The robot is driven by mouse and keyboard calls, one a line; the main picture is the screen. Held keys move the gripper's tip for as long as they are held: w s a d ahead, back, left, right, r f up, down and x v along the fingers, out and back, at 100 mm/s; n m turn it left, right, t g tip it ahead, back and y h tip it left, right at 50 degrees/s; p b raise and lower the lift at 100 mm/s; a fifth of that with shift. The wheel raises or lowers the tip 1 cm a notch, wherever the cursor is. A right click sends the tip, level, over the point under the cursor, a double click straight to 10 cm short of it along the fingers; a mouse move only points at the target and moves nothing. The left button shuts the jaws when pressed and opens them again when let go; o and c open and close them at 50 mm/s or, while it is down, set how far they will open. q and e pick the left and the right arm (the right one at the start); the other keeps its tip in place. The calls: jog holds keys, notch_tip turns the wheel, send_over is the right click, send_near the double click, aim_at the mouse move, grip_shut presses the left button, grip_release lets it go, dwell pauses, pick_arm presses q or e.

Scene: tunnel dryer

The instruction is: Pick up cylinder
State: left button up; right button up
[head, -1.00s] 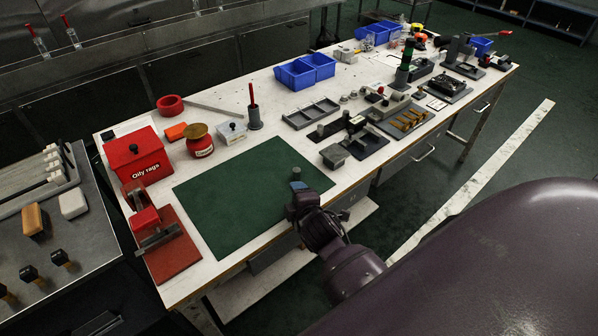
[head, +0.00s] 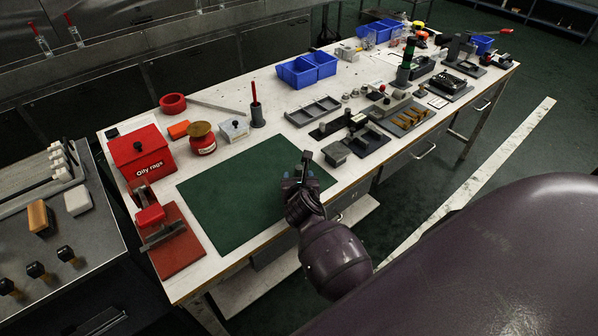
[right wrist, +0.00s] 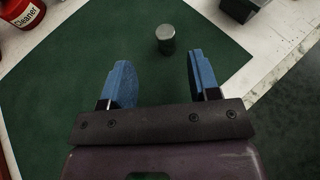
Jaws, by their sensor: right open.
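The cylinder (right wrist: 166,39) is a small grey metal piece standing upright on the green mat (head: 230,200), seen in the right wrist view. My right gripper (right wrist: 160,66) has two blue fingers spread wide, with nothing between them. The cylinder appears just beyond the fingertips, slightly right of the middle of the gap, apart from both fingers. My left gripper is not in view.
The mat around the cylinder is clear.

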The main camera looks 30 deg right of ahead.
aim_at(299, 169)
jog(key=b+x, duration=0.1)
jog(key=x, duration=0.3)
jog(key=shift+f, duration=0.15)
jog(key=shift+w+d+f, duration=0.2)
jog(key=shift+w+d, duration=0.15)
jog(key=shift+w, duration=0.05)
jog(key=b+x, duration=0.1)
jog(key=x, duration=0.2)
jog(key=shift+d+f, duration=0.15)
jog(key=shift+d, duration=0.2)
jog(key=shift+w+d+f, duration=0.15)
jog(key=shift+w, duration=0.25)
jog(key=shift+d, duration=0.1)
jog(key=shift+c, duration=0.2)
jog(key=c, duration=1)
grip_shut()
pick_arm(q)
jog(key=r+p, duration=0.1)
jog(key=p, duration=0.1)
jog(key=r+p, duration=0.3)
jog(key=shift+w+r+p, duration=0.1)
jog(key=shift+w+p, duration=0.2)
pick_arm(e)
notch_tip(299, 169, up, 20)
